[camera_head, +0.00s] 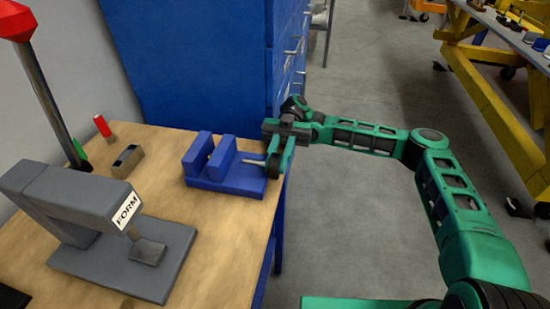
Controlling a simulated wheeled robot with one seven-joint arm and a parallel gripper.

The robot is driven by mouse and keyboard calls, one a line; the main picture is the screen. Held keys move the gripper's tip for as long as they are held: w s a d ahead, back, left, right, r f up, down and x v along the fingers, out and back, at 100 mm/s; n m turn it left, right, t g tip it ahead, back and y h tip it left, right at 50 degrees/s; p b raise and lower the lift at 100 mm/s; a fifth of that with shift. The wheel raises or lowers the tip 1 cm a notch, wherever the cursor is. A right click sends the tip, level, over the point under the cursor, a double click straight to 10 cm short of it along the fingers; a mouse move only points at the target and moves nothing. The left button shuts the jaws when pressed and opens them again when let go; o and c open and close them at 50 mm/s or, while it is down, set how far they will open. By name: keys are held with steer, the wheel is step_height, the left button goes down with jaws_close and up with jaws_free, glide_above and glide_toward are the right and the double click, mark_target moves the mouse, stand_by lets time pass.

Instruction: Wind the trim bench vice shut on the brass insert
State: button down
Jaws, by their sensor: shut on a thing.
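The blue trim bench vice (222,178) sits on the wooden bench near its right edge, with two upright jaws and a gap between them. A small trace of brass colour, perhaps the brass insert (210,156), shows in the gap, mostly hidden by the near jaw. A pale grey screw rod (254,162) sticks out of the vice's right side. My gripper (271,165) is at the outer end of this rod, shut on the vice handle. The handle itself is mostly hidden by the gripper.
A grey press marked FORM (88,205) stands on the bench (215,235) at left. Behind it are a red-knobbed lever (45,85), a small grey-brown block (127,161) and a red cylinder (102,125). A blue cabinet (200,60) stands behind. Bench space in front of the vice is clear.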

stand_by(0.4)
steer(key=c, duration=1.6)
jaws_free()
steer(key=shift+c, duration=0.2)
steer(key=shift+w, duration=0.1)
steer(key=shift+w+d+f, duration=0.15)
steer(key=shift+w+d, duration=0.05)
steer(key=shift+w, duration=1.05)
steer(key=shift+w+d+f, duration=0.1)
steer(key=shift+w+d, duration=0.05)
steer(key=shift+w, duration=1.05)
steer(key=shift+w+d+f, duration=0.15)
steer(key=shift+w+d, duration=0.05)
steer(key=shift+w, duration=1.05)
